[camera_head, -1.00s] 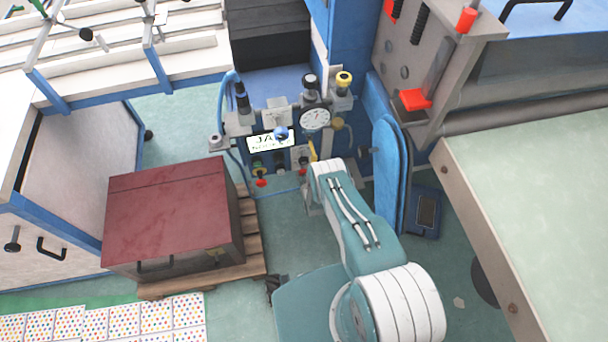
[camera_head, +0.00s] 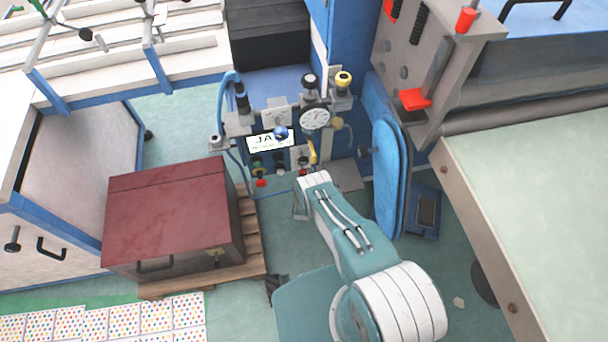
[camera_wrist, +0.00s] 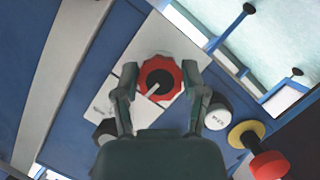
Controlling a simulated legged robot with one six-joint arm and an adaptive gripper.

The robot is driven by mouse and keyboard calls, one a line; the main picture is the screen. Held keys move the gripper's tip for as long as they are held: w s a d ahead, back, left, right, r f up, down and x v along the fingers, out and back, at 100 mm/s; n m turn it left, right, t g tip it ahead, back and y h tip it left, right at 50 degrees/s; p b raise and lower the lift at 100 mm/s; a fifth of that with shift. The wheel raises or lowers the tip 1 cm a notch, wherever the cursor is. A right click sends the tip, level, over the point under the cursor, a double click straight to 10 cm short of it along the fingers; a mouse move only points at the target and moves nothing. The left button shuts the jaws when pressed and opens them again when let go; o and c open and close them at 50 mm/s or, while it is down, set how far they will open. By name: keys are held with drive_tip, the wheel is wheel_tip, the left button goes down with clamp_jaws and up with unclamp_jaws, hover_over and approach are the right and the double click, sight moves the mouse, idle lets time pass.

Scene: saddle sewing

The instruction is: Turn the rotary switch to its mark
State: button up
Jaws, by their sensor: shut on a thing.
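In the wrist view the rotary switch is a scalloped red knob (camera_wrist: 161,62) with a black centre and a white pointer. The pointer slants toward the lower left of the picture. The knob sits on a white plate (camera_wrist: 175,38); its mark is not clear to me. My gripper (camera_wrist: 160,76) has one finger on each side of the red knob and is shut on it. In the head view the panel (camera_head: 270,160) stands beyond my arm, and my gripper's fingers are hidden there.
In the wrist view, a white-and-black round part (camera_wrist: 218,112) and a yellow-and-red button (camera_wrist: 265,158) lie right of the knob. In the head view a gauge (camera_head: 314,117) and screen (camera_head: 268,140) are on the panel. A red-topped box (camera_head: 170,210) stands left on a pallet.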

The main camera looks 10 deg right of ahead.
drive_tip(key=shift+w+a+n, duration=0.1)
drive_tip(key=shift+a+n, duration=0.1)
drive_tip(key=shift+n, duration=0.2)
drive_tip(key=o, duration=1.1)
drive_tip(key=shift+o, duration=0.2)
drive_tip(key=shift+s, duration=0.4)
drive_tip(key=v, duration=1.1)
drive_tip(key=shift+a, duration=0.3)
